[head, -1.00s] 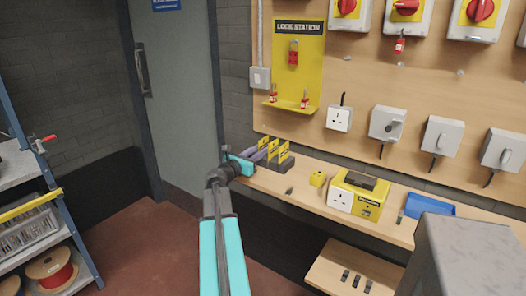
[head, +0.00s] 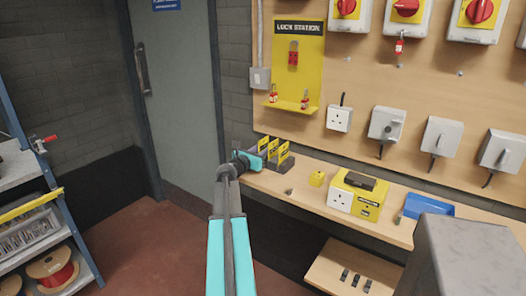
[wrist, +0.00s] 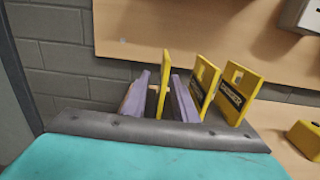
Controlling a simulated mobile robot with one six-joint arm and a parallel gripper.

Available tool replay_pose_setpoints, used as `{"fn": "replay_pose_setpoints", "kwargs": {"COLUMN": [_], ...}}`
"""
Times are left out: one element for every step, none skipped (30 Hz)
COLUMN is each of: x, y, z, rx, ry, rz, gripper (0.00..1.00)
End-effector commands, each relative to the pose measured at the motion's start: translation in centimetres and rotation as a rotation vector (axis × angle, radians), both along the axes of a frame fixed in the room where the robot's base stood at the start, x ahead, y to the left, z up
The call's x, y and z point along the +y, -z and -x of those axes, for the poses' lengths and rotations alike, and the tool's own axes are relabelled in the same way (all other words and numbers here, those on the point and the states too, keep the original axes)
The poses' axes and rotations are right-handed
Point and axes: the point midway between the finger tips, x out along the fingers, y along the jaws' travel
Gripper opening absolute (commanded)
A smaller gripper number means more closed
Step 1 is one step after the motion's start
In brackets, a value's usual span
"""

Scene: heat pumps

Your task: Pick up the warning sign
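Several yellow warning signs stand upright in a dark holder at the left end of the wooden shelf. In the wrist view, one warning sign (wrist: 163,82) is seen nearly edge-on between the two purple fingers of my gripper (wrist: 160,98). The fingers stand apart around it, with a small gap showing on its left; contact on the right cannot be told. Two more signs stand to the right, one (wrist: 203,82) close beside the right finger and another (wrist: 240,95) farther right. In the head view, my gripper (head: 258,153) is at the signs (head: 282,152), its fingers mostly hidden.
The shelf (head: 300,178) holds a small yellow block (head: 317,178), a yellow box with a socket (head: 355,195) and a blue tray (head: 428,206). The board behind carries a yellow lock station (head: 296,65) and several switches. A door (head: 180,90) is left of the shelf.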

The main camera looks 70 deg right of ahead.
Motion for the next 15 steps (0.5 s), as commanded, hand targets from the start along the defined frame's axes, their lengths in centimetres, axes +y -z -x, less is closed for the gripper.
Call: {"fn": "replay_pose_setpoints", "kwargs": {"x": [0.01, 0.01, 0.01, 0.01, 0.01, 0.02, 0.02, 0.02, 0.02, 0.02, 0.02, 0.02, 0.03, 0.03, 0.02], "y": [0.01, 0.01, 0.01, 0.01, 0.01, 0.01, 0.01, 0.01, 0.01, 0.01, 0.01, 0.01, 0.01, 0.01, 0.01], "z": [0.0, 0.0, 0.0, 0.0, 0.0, -0.01, -0.01, -0.01, -0.01, -0.01, -0.01, -0.01, -0.02, -0.02, -0.03], "rx": [0.0, 0.0, 0.0, 0.0, 0.0, 0.0, 0.0, 0.0, 0.0, 0.0, 0.0, 0.0, 0.0, 0.0, 0.0], "ry": [0.0, 0.0, 0.0, 0.0, 0.0, 0.0, 0.0, 0.0, 0.0, 0.0, 0.0, 0.0, 0.0, 0.0, 0.0], "rz": [0.0, 0.0, 0.0, 0.0, 0.0, 0.0, 0.0, 0.0, 0.0, 0.0, 0.0, 0.0, 0.0, 0.0, 0.0], "gripper": [0.26, 0.26, 0.26, 0.26, 0.26, 0.26, 0.26, 0.22, 0.16, 0.11, 0.06, 0.0, 0.0, 0.0, 0.0]}}
